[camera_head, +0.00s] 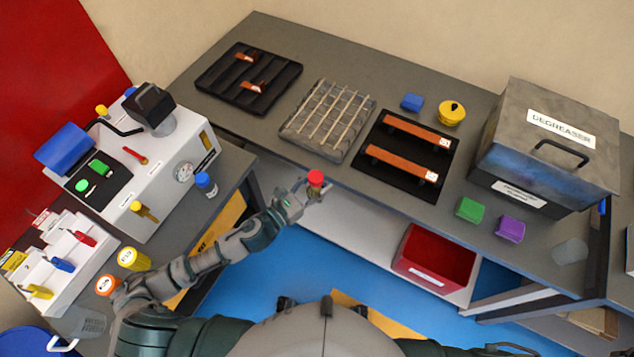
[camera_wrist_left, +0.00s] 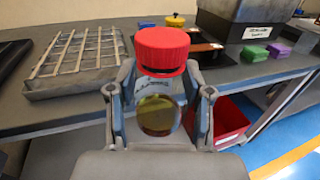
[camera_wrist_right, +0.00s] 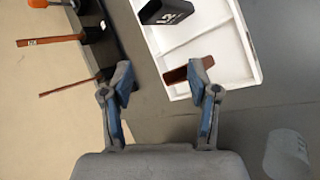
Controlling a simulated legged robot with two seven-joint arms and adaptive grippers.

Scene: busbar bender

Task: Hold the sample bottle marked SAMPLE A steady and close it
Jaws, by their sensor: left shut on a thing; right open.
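A small bottle (camera_wrist_left: 158,114) with a red cap (camera_wrist_left: 163,50) and amber liquid stands upright between the fingers of my left gripper (camera_wrist_left: 160,92), which is shut on it. Its label is too small to read. The cap sits on top of the bottle; I cannot tell whether it is tight. In the head view the red cap (camera_head: 316,178) shows above my left gripper (camera_head: 303,194), at the front edge of the long bench. My right gripper (camera_wrist_right: 160,76) is open and empty in the right wrist view, and outside the head view.
The grey bench (camera_head: 370,210) carries a grid rack (camera_head: 325,120), a black tray with copper bars (camera_head: 402,150) and a degreaser box (camera_head: 545,150). A blue-capped bottle (camera_head: 206,186) stands on the left bench. A white tray (camera_wrist_right: 215,70) lies beyond my right fingers.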

